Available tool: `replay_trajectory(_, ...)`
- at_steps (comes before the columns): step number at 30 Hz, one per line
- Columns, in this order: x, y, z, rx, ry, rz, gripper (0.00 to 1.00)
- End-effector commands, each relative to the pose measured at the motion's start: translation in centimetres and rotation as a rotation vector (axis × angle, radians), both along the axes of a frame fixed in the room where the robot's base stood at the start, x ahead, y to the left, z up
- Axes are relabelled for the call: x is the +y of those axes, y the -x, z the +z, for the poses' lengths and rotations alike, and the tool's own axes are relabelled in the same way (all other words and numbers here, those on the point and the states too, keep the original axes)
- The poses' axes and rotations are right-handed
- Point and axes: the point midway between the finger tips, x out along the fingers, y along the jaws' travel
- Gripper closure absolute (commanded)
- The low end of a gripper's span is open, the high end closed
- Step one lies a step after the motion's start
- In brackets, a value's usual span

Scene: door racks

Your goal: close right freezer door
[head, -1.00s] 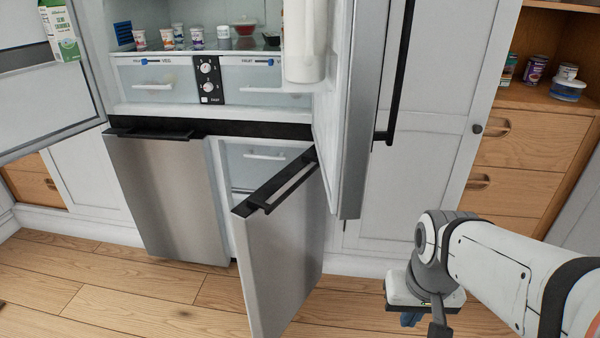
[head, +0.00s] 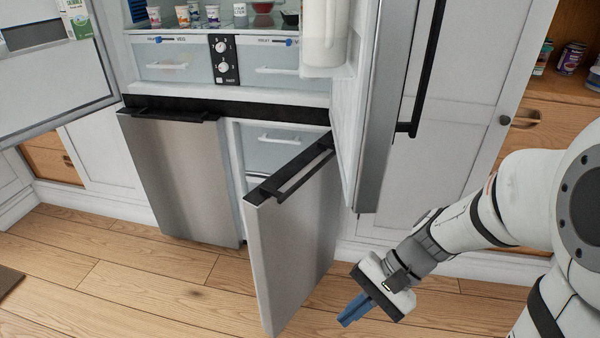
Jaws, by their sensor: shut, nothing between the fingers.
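The right freezer door (head: 293,235) is a silver lower door with a black handle (head: 297,170) along its top edge. It stands swung open toward me, showing a white freezer drawer (head: 273,143) behind it. My gripper (head: 353,312) has blue fingers, held together and empty. It is low over the floor, to the right of the door's free edge and apart from it. The left freezer door (head: 183,180) is shut.
The upper right fridge door (head: 384,110) stands open above the freezer door. The upper left door (head: 60,70) is open too. White cabinet panels (head: 452,130) and wooden drawers (head: 521,135) are at the right. Wood floor (head: 150,285) is clear in front.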

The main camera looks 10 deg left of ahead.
Motion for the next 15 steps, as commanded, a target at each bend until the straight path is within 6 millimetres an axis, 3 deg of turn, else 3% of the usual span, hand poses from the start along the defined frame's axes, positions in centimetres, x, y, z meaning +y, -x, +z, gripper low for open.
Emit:
replay_trajectory(3,3.8,-1.8,-0.2,0.221,-0.214,-0.204,1.00)
replay_trajectory(7,6.5,-5.6,-0.5,0.412,-0.432,-0.455,1.00)
replay_trajectory(11,7.2,-10.2,-1.8,0.542,-0.614,-0.714,1.00)
replay_trajectory(15,6.3,-14.2,-4.0,0.607,-0.744,-0.946,1.00)
